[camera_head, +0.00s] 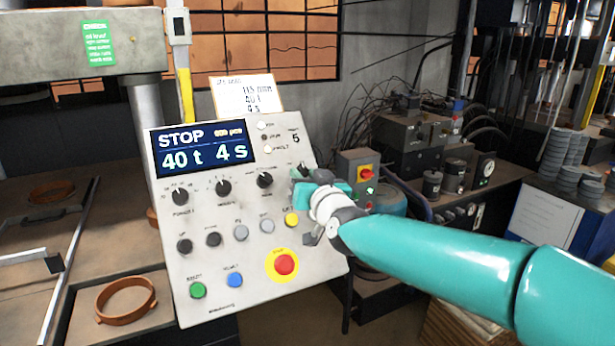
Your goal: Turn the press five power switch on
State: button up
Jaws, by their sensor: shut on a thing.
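The press control panel (215,262) faces me, with a "5" at its upper right. Its lit display (203,148) reads STOP, 40 t, 4 s. My gripper (304,178) is at the panel's upper right, shut on a dark rotary switch (303,168). The gripper hides most of that switch, so its setting cannot be told. Three other dark knobs (223,187) sit in the same row to the left. Which switch is the power switch cannot be read from the labels.
Below are several buttons, including a red stop button (285,264) on yellow, a green button (197,290) and a blue button (235,280). A grey box with a red switch (366,173) stands just right of my gripper. An orange ring (126,300) lies at lower left.

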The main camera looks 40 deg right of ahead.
jog(key=m+g+h, duration=0.2)
jog(key=m+h, duration=0.1)
jog(key=m, duration=0.2)
jog(key=shift+a, duration=0.1)
jog(key=shift+w+a+m+g+h, duration=0.1)
jog(key=shift+m+g+h, duration=0.35)
jog(key=shift+m, duration=0.35)
jog(key=shift+w+a+m+g+h, duration=0.1)
jog(key=shift+m+g+h, duration=0.15)
jog(key=shift+m+g, duration=0.45)
jog(key=shift+r+m, duration=0.1)
jog(key=shift+m, duration=0.2)
jog(key=o, duration=1)
jog(key=shift+c, duration=0.2)
jog(key=shift+s+a, duration=0.1)
jog(key=v, duration=1.3)
jog(key=shift+s+a, duration=0.15)
jog(key=shift+a, duration=0.15)
